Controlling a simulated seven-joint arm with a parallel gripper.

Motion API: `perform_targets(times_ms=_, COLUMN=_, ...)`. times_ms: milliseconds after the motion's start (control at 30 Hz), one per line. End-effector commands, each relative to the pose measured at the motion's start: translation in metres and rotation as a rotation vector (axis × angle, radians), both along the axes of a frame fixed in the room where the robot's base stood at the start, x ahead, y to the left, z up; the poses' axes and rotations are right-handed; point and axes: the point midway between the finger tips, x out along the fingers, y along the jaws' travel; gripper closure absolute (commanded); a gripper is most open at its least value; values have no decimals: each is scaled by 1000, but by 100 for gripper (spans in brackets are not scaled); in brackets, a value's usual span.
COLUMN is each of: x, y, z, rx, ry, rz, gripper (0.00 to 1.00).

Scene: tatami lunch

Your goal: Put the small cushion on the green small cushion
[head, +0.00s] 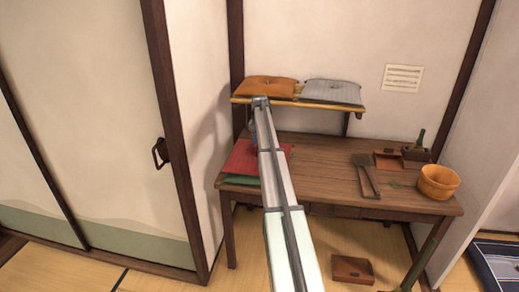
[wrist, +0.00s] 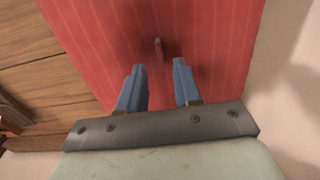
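A red striped cushion (head: 242,160) lies on the left end of the table, partly hidden by my arm. A green edge (head: 240,180) shows directly under its front side; most of the green thing is hidden. In the wrist view the red cushion (wrist: 90,35) fills much of the picture, with a small dark tuft (wrist: 158,48) in its middle. My gripper (wrist: 159,72) is over the red cushion, its two blue fingers apart with nothing between them. An orange cushion (head: 265,87) and a grey cushion (head: 332,91) lie side by side on the shelf.
The shelf (head: 300,103) hangs above the back of the table (head: 325,160). The table's right side holds a dark utensil (head: 366,180), small boxes (head: 388,160), a green bottle (head: 420,138) and a wooden bucket (head: 438,182). The table's middle is clear.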

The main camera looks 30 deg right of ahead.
Motion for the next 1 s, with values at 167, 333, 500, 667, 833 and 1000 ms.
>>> perform_targets(times_ms=167, x=1, y=0, z=35, rx=-1, ry=-1, rz=0, gripper=66)
perform_targets(times_ms=333, x=1, y=0, z=59, rx=-1, ry=-1, rz=0, gripper=66)
perform_targets(times_ms=500, x=0, y=0, z=73, rx=1, ry=1, rz=0, gripper=66)
perform_targets(times_ms=667, x=0, y=0, z=76, rx=1, ry=1, rz=0, gripper=66)
perform_targets(times_ms=833, x=0, y=0, z=76, rx=1, ry=1, rz=0, gripper=66)
perform_targets(times_ms=1000, x=0, y=0, z=76, rx=1, ry=1, rz=0, gripper=66)
